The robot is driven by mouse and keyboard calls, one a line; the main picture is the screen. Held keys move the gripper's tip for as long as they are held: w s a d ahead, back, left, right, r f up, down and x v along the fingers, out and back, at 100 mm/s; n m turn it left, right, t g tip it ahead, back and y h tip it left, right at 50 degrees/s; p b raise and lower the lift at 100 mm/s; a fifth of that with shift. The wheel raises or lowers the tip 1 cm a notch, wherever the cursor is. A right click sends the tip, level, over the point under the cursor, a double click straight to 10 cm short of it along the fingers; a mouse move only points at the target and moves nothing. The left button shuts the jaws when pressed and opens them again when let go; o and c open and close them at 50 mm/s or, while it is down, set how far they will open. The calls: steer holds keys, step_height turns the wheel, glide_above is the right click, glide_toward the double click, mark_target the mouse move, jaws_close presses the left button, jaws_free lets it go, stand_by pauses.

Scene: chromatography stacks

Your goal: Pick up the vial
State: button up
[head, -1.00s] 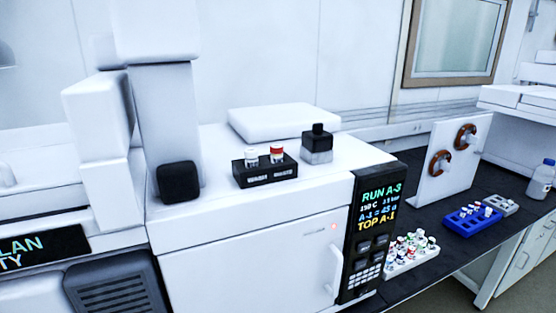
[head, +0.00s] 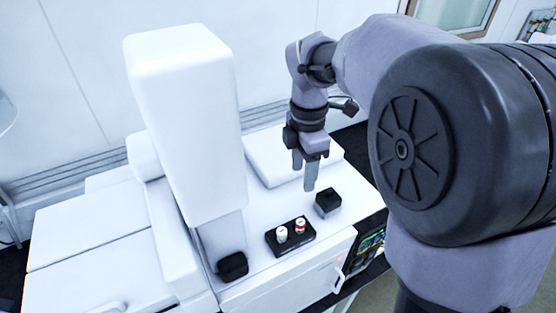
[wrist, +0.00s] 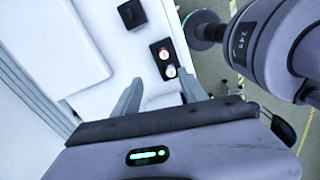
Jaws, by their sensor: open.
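Two small vials stand upright in a black rack (head: 279,251) on the white instrument top. One vial is white-capped (head: 282,235); the other is red-capped (head: 300,226). In the wrist view, the rack (wrist: 157,63) and both vials, the farther (wrist: 164,54) and the nearer (wrist: 170,71), show beyond the fingers. My gripper (head: 304,178) is open and empty, above the instrument top and behind the rack in the head view. Its fingers also show in the wrist view (wrist: 160,77), spread apart, with neither touching a vial. The frames do not show which vial is meant.
A black-topped block (head: 328,202) stands right of the rack, near my fingers. A raised white slab (head: 270,165) lies behind. A tall white tower (head: 190,130) with a black block (head: 233,265) at its foot rises on the left. The instrument's front edge is close to the rack.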

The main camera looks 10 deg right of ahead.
mark_target(301, 221)
steer(key=f, duration=0.5)
steer(key=s+f, duration=0.1)
steer(key=f, duration=1)
steer(key=shift+s+d+f+b, duration=0.2)
steer(key=shift+f+b, duration=0.05)
steer(key=shift+b, duration=0.05)
steer(key=shift+w+f, duration=0.25)
steer(key=shift+f, duration=0.1)
steer(key=shift+s, duration=0.15)
steer(key=shift+c, duration=1.3)
jaws_close()
